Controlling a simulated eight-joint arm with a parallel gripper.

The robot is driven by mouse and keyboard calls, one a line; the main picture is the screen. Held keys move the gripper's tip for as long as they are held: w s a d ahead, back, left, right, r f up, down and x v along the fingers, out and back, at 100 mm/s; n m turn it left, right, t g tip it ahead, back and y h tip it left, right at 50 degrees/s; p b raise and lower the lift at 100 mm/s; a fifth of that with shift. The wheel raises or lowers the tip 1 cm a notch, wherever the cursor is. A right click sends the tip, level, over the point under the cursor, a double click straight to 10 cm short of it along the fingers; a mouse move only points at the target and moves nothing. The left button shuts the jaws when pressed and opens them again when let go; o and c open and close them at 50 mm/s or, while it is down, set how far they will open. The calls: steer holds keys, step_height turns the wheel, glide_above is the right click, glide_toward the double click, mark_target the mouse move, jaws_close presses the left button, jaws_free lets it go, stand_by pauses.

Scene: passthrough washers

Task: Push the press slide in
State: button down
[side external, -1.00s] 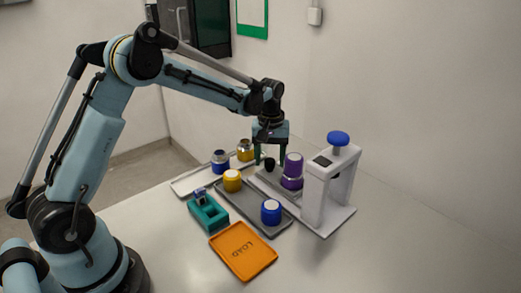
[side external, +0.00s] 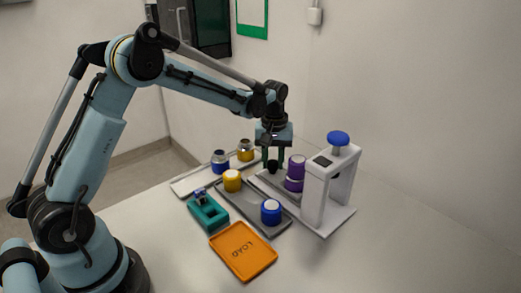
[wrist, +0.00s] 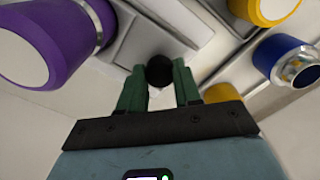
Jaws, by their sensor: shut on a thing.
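The press (side external: 333,185) is a white frame with a blue knob (side external: 338,138) on top, standing on a grey-white base. A purple cylinder stack (side external: 295,172) stands on the slide at the press's left side, outside the frame opening; it also shows in the wrist view (wrist: 45,40). The slide's round black knob (wrist: 160,70) sits between my fingertips in the wrist view. My gripper (side external: 273,162) is low at the slide's outer end, shut on this black knob. The slide itself is partly hidden by my fingers and the purple cylinders.
A grey tray (side external: 252,210) holds a yellow-capped (side external: 232,180) and a blue-capped piece (side external: 270,212). A light tray (side external: 190,184) behind holds blue and yellow pieces. A teal fixture (side external: 208,211) and an orange LOAD tray (side external: 243,252) lie in front. The table's right side is clear.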

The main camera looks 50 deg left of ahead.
steer(key=d, duration=0.6)
steer(key=shift+d, duration=0.25)
steer(key=c, duration=0.8)
jaws_free()
step_height(320, 180, up, 12)
steer(key=shift+r, duration=0.1)
